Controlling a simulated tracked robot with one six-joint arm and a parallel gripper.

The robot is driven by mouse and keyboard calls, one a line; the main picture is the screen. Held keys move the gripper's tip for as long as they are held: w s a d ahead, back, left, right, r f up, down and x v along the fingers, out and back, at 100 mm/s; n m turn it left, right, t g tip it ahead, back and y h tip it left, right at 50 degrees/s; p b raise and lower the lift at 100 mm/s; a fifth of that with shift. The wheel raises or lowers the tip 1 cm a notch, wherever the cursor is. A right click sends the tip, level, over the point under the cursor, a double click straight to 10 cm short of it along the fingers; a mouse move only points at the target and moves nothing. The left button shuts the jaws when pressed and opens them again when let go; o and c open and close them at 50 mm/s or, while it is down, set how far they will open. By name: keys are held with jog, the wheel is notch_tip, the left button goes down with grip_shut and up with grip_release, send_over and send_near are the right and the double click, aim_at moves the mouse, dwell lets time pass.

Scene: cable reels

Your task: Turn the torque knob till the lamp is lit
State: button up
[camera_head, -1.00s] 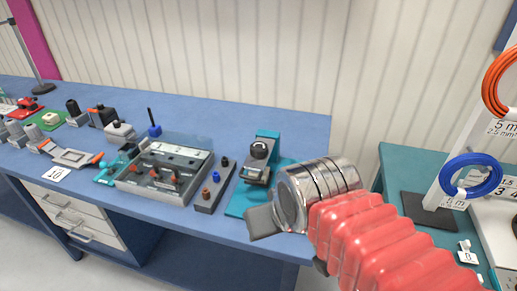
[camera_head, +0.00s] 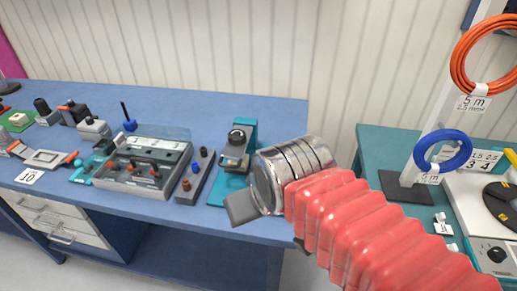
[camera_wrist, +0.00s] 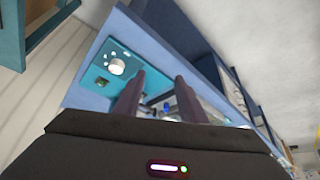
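A teal panel (camera_wrist: 92,80) shows in the wrist view, left of my fingers, with a pale round knob (camera_wrist: 117,66) on it. Small white dots lie beside the knob, and a small dark square sits below it. I cannot tell whether any lamp is lit. In the head view, a teal stand (camera_head: 246,128) with a dark round top stands at the bench's right end; I cannot tell whether it bears the same knob. My gripper (camera_wrist: 160,76) is open and empty, with its two dark fingers apart and right of the knob. In the head view my gripper (camera_head: 242,207) is in front of the teal stand's base.
A grey box with red-brown knobs (camera_head: 146,165) and a narrow grey block with buttons (camera_head: 195,177) stand left of the teal stand on the blue bench (camera_head: 230,105). A teal table (camera_head: 372,143) at the right holds a rack with an orange coil (camera_head: 458,70) and a blue coil (camera_head: 420,150).

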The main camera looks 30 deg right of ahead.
jog(key=shift+o, duration=0.8)
jog(key=shift+d+f, duration=0.1)
jog(key=shift+f, duration=0.2)
jog(key=o, duration=0.4)
jog(key=shift+w+d+f+g, duration=0.15)
jog(key=shift+w+f+g, duration=0.15)
jog(key=shift+w, duration=0.25)
jog(key=shift+w+d+f+g, duration=0.15)
jog(key=shift+w+f+g, duration=0.15)
jog(key=shift+w, duration=0.25)
notch_tip(320, 180, up, 6)
jog(key=n+g, duration=0.3)
send_over(237, 134)
jog(key=s, duration=0.2)
jog(key=shift+w+a+r, duration=0.2)
jog(key=shift+a, duration=0.2)
jog(key=shift+w+d+r+n+g, duration=0.15)
jog(key=shift+w+r+n+g, duration=0.15)
jog(key=shift+r+n, duration=0.75)
jog(key=shift+w+d+r+n+g, duration=0.15)
jog(key=shift+w+r+n, duration=0.1)
jog(key=shift+r+n, duration=0.8)
jog(key=shift+w+d+r+n+g, duration=0.1)
jog(key=shift+w+r+n+g, duration=0.2)
jog(key=shift+r+n, duration=0.75)
jog(key=shift+r+m, duration=0.3)
jog(key=shift+m, duration=0.05)
notch_tip(237, 134, down, 14)
jog(key=shift+r, duration=0.1)
